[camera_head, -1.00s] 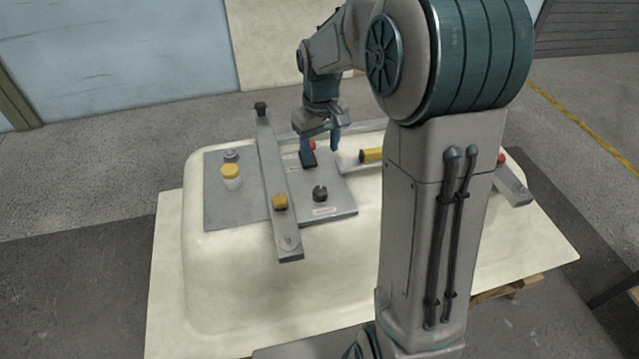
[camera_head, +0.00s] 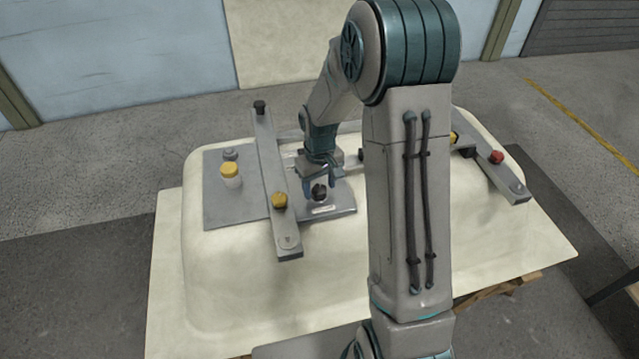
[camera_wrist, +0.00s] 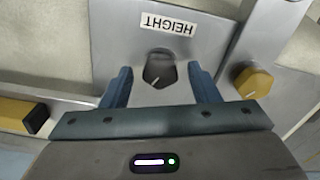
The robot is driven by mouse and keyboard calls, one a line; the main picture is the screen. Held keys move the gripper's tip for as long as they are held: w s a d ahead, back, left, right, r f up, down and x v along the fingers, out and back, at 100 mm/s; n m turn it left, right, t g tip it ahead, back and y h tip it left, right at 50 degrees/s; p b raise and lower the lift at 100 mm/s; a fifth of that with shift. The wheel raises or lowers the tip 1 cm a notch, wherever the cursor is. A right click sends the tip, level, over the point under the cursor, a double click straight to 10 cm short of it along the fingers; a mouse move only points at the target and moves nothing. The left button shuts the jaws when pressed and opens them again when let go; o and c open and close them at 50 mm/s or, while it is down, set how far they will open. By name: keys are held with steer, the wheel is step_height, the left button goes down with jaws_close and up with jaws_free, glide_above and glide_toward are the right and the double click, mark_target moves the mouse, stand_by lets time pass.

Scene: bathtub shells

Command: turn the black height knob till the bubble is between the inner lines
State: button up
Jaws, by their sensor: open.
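The black height knob (camera_head: 319,192) stands on the grey plate (camera_head: 228,208), near its front right. In the wrist view the knob (camera_wrist: 158,70) is dark with a pale pointer line, beside an upside-down "HEIGHT" label (camera_wrist: 168,24). My gripper (camera_wrist: 161,76) is open and points down over the knob. Its blue fingers lie on either side with a visible gap to the knob; whether the tips are level with it I cannot tell. The gripper (camera_head: 320,186) also shows in the head view. I cannot make out a bubble or its lines in either view.
A grey bar with a yellow knob (camera_head: 279,200) crosses the plate left of the gripper. A yellow-capped jar (camera_head: 231,174) stands farther left. A second bar with a red knob (camera_head: 496,157) lies right. My arm hides part of the tub (camera_head: 225,275). The tub's front is clear.

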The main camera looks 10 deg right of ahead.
mark_target(320, 188)
steer(key=c, duration=1)
steer(key=shift+o, duration=0.2)
steer(key=shift+n, duration=1.6)
steer(key=o, duration=1)
steer(key=shift+c, duration=0.2)
step_height(320, 188, up, 14)
